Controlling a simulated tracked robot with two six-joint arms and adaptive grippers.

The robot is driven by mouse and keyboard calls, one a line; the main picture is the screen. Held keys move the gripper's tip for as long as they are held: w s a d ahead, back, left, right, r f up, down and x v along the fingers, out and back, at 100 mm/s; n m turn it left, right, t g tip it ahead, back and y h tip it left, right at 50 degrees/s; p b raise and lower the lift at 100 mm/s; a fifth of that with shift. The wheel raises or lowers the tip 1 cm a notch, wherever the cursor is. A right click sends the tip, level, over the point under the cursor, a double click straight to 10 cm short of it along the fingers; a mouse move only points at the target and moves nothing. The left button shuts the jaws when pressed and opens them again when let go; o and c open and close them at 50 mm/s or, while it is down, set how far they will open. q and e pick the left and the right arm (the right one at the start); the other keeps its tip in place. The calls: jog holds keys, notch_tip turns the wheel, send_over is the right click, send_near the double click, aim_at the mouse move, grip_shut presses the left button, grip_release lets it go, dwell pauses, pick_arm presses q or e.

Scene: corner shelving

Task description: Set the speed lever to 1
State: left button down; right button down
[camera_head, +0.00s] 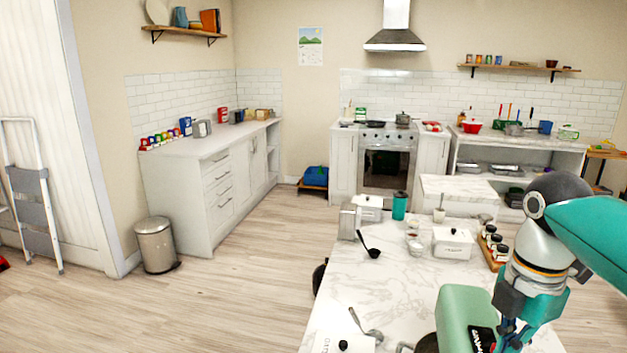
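A mint-green appliance (461,307), which looks like a stand mixer, stands on the marble-topped table at the bottom right. Its lower part is cut off by the frame edge. My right arm comes in from the right, and my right gripper (507,336) points down close against the right side of the appliance. Its fingertips are low in the frame and partly hidden, so I cannot tell whether they touch it or are open. My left gripper is not in view.
The marble table (400,285) holds a black ladle (371,250), a white lidded box (453,243), a teal cup (400,205) and a rack of jars (493,247). A metal spoon (366,331) lies left of the appliance. The table's middle is mostly clear.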

jog(key=shift+w+d+p, duration=0.2)
jog(key=shift+w+p, duration=0.55)
jog(key=shift+w+d+p, duration=0.15)
jog(key=shift+w+p, duration=0.55)
jog(key=shift+w+d+p, duration=0.2)
jog(key=shift+w+p, duration=0.55)
dwell(1.4)
jog(key=shift+s+a, duration=0.1)
jog(key=shift+s, duration=0.3)
notch_tip(320, 180, up, 3)
jog(key=p, duration=0.3)
jog(key=shift+r+p, duration=0.3)
jog(key=shift+r, duration=0.7)
